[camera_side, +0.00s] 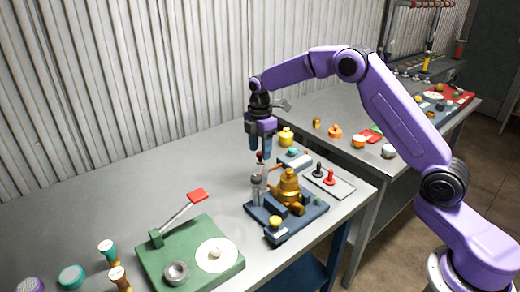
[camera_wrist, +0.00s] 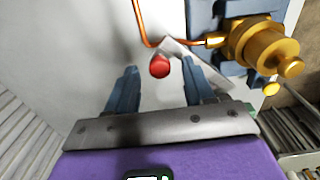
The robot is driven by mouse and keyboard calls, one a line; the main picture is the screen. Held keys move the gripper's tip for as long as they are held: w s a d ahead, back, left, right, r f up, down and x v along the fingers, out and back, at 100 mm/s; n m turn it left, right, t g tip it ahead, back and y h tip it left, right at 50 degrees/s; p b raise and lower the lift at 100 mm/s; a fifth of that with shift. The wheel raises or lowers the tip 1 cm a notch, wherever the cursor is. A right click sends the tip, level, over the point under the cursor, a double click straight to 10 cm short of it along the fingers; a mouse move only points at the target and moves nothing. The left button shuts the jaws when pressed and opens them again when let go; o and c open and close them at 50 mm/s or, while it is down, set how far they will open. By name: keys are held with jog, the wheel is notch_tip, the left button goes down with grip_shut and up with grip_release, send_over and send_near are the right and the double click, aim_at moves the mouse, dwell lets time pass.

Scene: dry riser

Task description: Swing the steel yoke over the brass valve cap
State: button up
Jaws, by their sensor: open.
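The brass valve cap (camera_side: 289,183) tops a brass valve on a navy base (camera_side: 308,214); in the wrist view the brass valve (camera_wrist: 262,48) is at the upper right. The steel yoke (camera_side: 264,180) stands raised beside the valve, to its left, not over the cap. Its red knob (camera_side: 260,156) is at the top. My gripper (camera_side: 261,149) points down at this knob, open. In the wrist view the red knob (camera_wrist: 160,66) shows between the spread fingertips (camera_wrist: 159,72), with a gap on both sides. A pale steel bar (camera_wrist: 196,64) runs behind the right finger.
A copper pipe (camera_wrist: 142,24) runs close to the knob and valve. A green board (camera_side: 190,256) with a red-handled lever (camera_side: 197,196) stands front left. A grey tray (camera_side: 342,188) with black and red knobs lies right of the valve. The bench behind and left is clear.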

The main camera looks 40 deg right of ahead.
jog(key=shift+f, duration=0.4)
grip_shut()
jog(key=shift+s+d, duration=0.1)
jog(key=shift+s, duration=0.05)
jog(key=shift+s+d+m, duration=0.5)
jog(key=shift+s+m, duration=0.05)
jog(key=shift+m, duration=0.35)
jog(key=s+d+m, duration=0.2)
jog(key=s+m, duration=0.4)
jog(key=m, duration=0.1)
jog(key=shift+s+d, duration=0.15)
jog(key=shift+s, duration=0.25)
